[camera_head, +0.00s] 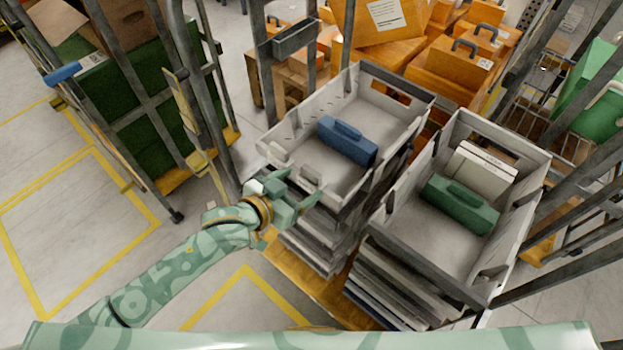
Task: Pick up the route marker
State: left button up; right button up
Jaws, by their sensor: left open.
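A blue block with a raised handle (347,140) lies in the left grey tray (384,86). A green block with a similar handle (460,204) lies in the right grey tray (412,240). I cannot tell which of these blocks is the route marker. My left gripper (298,192) is open and seems empty at the near left corner of the left tray, apart from both blocks. Whether it touches the tray rim is unclear. My right gripper is not in view.
White boxes (482,168) sit behind the green block. Both trays top stacks of trays between dark rack posts. Orange cases (452,68) stand behind. A green-sided cart (108,98) stands at left. The floor (75,215) at left is clear.

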aim_at(309, 176)
pick_arm(q)
jog(key=b+x, duration=0.1)
jog(key=x, duration=0.4)
jog(key=shift+w+d, duration=0.1)
jog(key=shift+w, duration=0.3)
jog(key=shift+r, duration=0.1)
jog(key=c, duration=0.7)
